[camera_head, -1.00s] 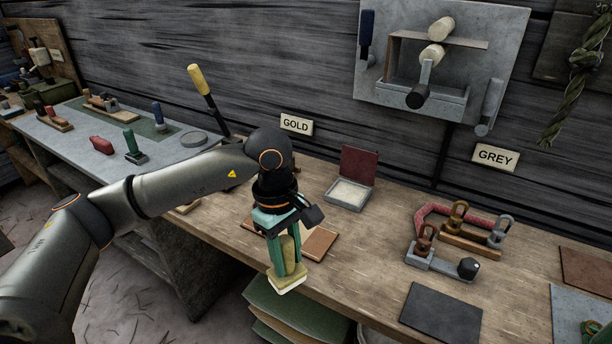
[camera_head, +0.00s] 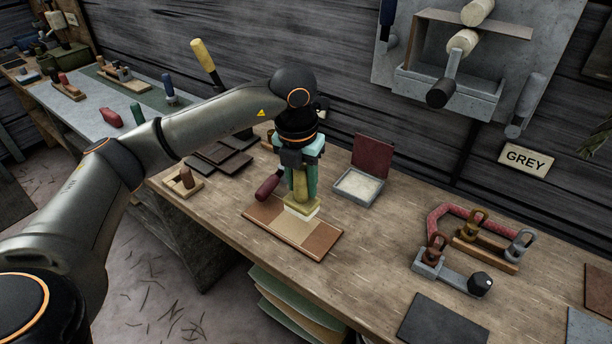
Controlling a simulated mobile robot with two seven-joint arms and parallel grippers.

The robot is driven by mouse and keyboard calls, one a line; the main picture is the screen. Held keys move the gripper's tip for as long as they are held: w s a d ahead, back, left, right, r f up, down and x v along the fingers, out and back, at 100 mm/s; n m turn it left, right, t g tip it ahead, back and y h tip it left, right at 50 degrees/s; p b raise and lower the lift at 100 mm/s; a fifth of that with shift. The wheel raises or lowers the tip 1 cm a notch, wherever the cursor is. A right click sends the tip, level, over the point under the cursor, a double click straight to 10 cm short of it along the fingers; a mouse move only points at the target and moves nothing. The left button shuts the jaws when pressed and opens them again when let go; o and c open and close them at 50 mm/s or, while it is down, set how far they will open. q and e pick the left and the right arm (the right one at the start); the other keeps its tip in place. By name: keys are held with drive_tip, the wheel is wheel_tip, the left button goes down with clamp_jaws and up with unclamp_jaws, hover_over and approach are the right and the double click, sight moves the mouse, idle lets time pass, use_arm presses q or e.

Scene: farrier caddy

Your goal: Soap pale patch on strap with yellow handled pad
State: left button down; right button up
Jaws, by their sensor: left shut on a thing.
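My left gripper (camera_head: 303,180) points down and is shut on the yellow handled pad (camera_head: 301,203), which has a whitish underside. The pad is upright over the back part of the brown strap (camera_head: 262,212). The strap lies flat on the wooden bench and has a pale patch (camera_head: 292,229) across its middle. The pad overlaps the back edge of the patch in the view; I cannot tell whether it touches. My right gripper is not in view.
An open tin (camera_head: 358,187) with pale contents and a dark red lid stands right of the pad. A dark red handle (camera_head: 268,186) is close left of the gripper. A clamp fixture with a red strap (camera_head: 446,214) stands further right.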

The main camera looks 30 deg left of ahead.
sight(302, 204)
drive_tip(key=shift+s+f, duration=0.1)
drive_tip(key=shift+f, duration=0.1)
use_arm(q)
drive_tip(key=shift+f+b, duration=0.85)
drive_tip(key=shift+f, duration=0.05)
wheel_tip(302, 204, down, 3)
drive_tip(key=shift+r+b, duration=0.1)
drive_tip(key=shift+b, duration=1.1)
drive_tip(key=shift+f, duration=0.2)
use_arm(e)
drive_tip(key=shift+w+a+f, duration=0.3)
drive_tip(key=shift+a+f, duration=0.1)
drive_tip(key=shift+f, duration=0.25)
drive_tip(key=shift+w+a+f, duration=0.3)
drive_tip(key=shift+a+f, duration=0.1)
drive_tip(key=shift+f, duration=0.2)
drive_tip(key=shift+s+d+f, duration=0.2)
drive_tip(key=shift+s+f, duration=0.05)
use_arm(q)
drive_tip(key=shift+f+b, duration=0.5)
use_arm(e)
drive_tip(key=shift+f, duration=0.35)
